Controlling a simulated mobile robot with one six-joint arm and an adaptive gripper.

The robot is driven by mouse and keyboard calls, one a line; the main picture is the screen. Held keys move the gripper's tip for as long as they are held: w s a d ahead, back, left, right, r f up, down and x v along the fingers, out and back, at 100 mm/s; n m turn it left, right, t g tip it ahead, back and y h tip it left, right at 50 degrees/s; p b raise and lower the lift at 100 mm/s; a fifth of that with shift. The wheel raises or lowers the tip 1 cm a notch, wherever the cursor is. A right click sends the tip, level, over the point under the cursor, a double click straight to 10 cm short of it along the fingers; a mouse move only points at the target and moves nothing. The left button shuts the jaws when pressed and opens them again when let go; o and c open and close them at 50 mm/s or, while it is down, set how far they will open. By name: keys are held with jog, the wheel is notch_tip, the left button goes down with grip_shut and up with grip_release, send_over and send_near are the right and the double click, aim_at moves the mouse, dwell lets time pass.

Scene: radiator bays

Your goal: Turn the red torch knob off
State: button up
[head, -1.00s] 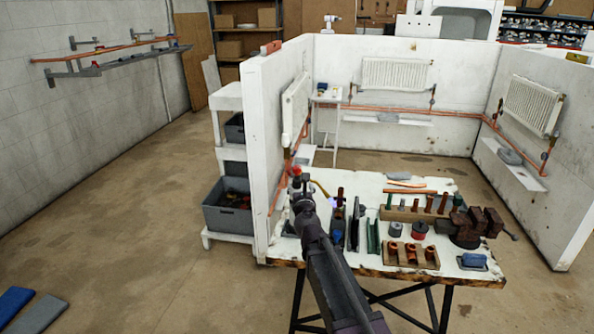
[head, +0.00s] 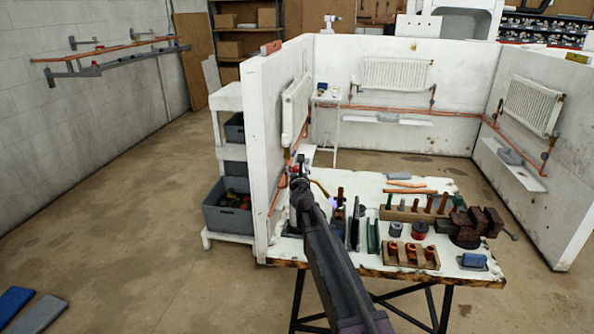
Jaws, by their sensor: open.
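The torch (head: 320,187) stands at the left end of the white worktable (head: 375,180). Its curved brass tube shows to the right of my gripper, with a small bluish-violet glow (head: 334,201) at its end. My gripper (head: 301,164) is over the top of the torch, at the end of my dark arm coming from the bottom of the picture. The gripper is open and small in this view. The red knob is mostly or wholly hidden behind the gripper, so I cannot tell whether the fingers touch it. The lower torch body is largely covered by my arm.
Dark upright plates (head: 354,222) and copper pieces stand just right of my arm. A wooden block with copper fittings (head: 411,256), a rusty vise (head: 470,226) and a blue item (head: 473,261) lie farther right. A white partition wall (head: 262,150) rises close on the left.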

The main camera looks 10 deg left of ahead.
grip_shut()
dwell(0.3)
jog(key=shift+m+h, duration=0.5)
jog(key=shift+h, duration=0.2)
jog(key=m+h, duration=0.1)
jog(key=h, duration=0.1)
jog(key=m+h, duration=0.1)
jog(key=shift+w+a+t+h, duration=0.1)
jog(key=shift+a+t+h, duration=0.05)
jog(key=shift+t+h, duration=0.2)
jog(key=m+g+h, duration=0.1)
jog(key=m+h, duration=0.3)
jog(key=h, duration=0.2)
jog(key=shift+w, duration=0.1)
jog(key=m+g+h, duration=0.2)
jog(key=m+h, duration=0.1)
jog(key=h, duration=0.1)
jog(key=shift+g, duration=0.25)
jog(key=shift+m+g+h, duration=0.9)
jog(key=shift+m+h, duration=0.1)
jog(key=shift+h, duration=0.15)
